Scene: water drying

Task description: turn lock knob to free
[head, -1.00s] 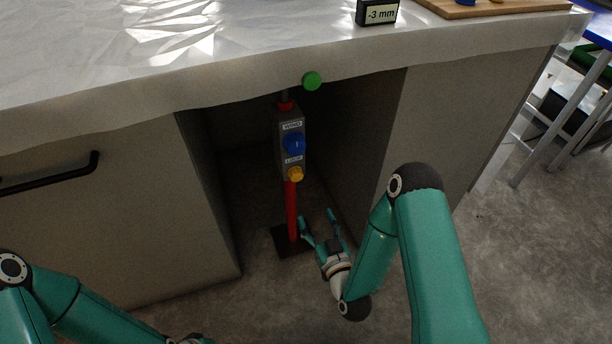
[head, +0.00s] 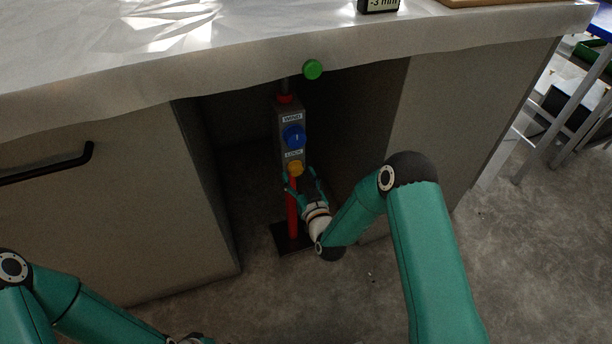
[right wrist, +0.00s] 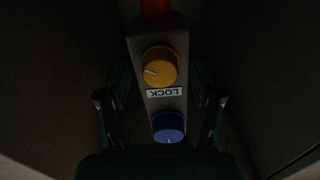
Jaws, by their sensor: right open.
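The yellow lock knob (head: 295,168) sits on the lower part of a grey control box (head: 289,117), below a LOCK label. In the right wrist view the yellow knob (right wrist: 160,66) has a pale pointer line toward the left, and the label is upside down. A blue knob (head: 293,136) sits above it under a WIND label. My right gripper (head: 300,178) is open and empty just below and in front of the yellow knob. In the right wrist view its fingers (right wrist: 160,104) stand apart on either side of the box.
The box stands on a red post (head: 292,215) with a dark base (head: 291,241), between cabinet walls under a white-covered worktop (head: 230,60). A black handle (head: 50,164) sticks out at left.

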